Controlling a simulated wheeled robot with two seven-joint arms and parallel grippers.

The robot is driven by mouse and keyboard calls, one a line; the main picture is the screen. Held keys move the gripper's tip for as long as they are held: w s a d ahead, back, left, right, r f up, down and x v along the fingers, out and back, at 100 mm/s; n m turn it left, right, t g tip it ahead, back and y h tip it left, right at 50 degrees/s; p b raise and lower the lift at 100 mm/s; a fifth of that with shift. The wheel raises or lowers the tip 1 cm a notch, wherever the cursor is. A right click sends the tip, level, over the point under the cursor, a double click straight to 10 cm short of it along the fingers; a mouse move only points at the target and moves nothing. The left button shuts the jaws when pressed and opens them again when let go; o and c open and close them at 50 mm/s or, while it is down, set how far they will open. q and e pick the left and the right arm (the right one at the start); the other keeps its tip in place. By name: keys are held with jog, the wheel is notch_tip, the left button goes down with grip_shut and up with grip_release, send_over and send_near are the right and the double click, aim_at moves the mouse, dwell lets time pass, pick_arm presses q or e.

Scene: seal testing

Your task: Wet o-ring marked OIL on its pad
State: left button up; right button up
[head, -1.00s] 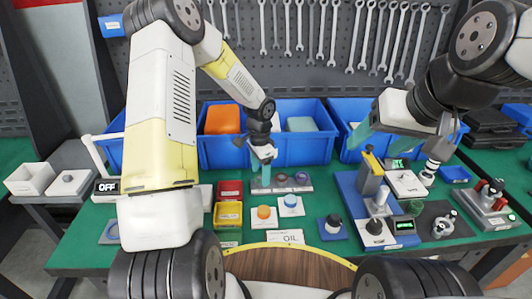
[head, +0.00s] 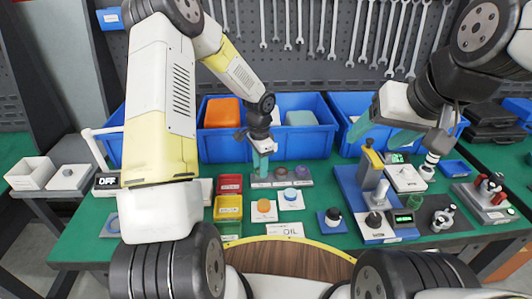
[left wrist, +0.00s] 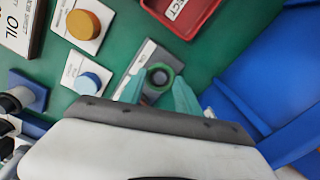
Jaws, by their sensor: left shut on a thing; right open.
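A grey rack (head: 282,181) holds several small rings in a row behind the pads. My left gripper (head: 261,166) points down at the rack's left end, shut on a dark o-ring (left wrist: 160,77); in the left wrist view its teal fingers stand either side of the ring, which is still at the rack. An orange round pad (head: 263,206) and a blue round pad (head: 290,194) sit on white tiles in front of the rack. A white OIL card (head: 285,230) lies in front of them. My right gripper (head: 382,132) hangs open and empty, above the right bench.
Red and yellow trays (head: 229,207) stand left of the pads. Blue bins (head: 306,140) line the back. A blue test fixture (head: 350,190) and a dark knob on a blue base (head: 333,221) stand to the right. A red tray (left wrist: 185,12) lies close to the left fingers.

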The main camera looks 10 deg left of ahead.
pick_arm(q)
jog(key=shift+r, duration=0.15)
jog(key=shift+r, duration=1.5)
dwell(0.7)
